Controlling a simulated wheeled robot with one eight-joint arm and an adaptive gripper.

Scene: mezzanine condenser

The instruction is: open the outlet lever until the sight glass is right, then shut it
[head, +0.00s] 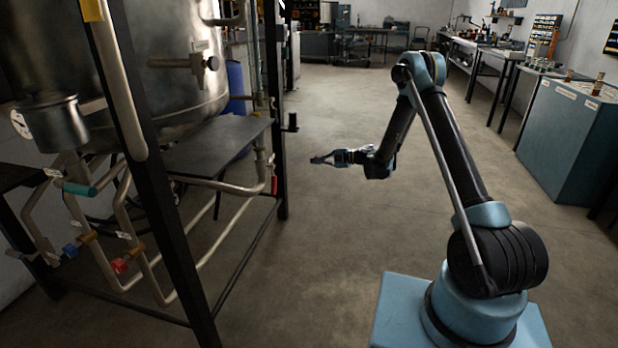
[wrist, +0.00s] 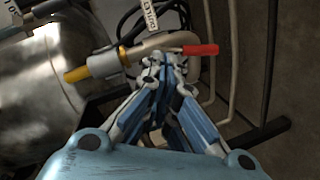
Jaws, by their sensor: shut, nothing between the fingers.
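A red lever handle (wrist: 200,50) sits on a bent pipe in the wrist view. A white tag (wrist: 150,18) hangs beside it; its tilted lettering seems to read outlet. In the head view a small red handle (head: 274,185) shows at the frame's right post. My gripper (head: 318,160) is in open air right of that post. In the wrist view my gripper (wrist: 172,66) has its fingers together and empty, their tips close to the lever; contact cannot be told. I cannot make out the sight glass or its level for certain.
A large metal vessel (head: 170,75) stands in a dark frame with a shelf (head: 205,145). Lower pipes carry a teal handle (head: 78,188), a blue one (head: 70,250) and a red one (head: 120,266). A blue-grey cabinet (head: 560,140) stands right. The floor between is clear.

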